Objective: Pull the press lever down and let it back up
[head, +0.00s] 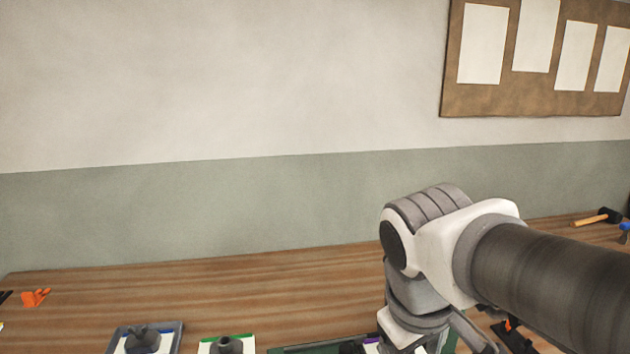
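I cannot make out a press or its lever in the head view. My arm comes in from the right and bends down at the wrist over the bench. Its end runs down to the bottom edge, and no gripper fingers can be made out there. Whatever lies below or behind the arm is hidden.
A wooden bench (250,295) runs along the wall. Dark pieces on a blue-edged tray (175,340) and a green-edged white sheet (248,345) are cut by the bottom edge. An orange thing (36,298) lies left; a mallet (598,217) lies far right. The bench's back middle is clear.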

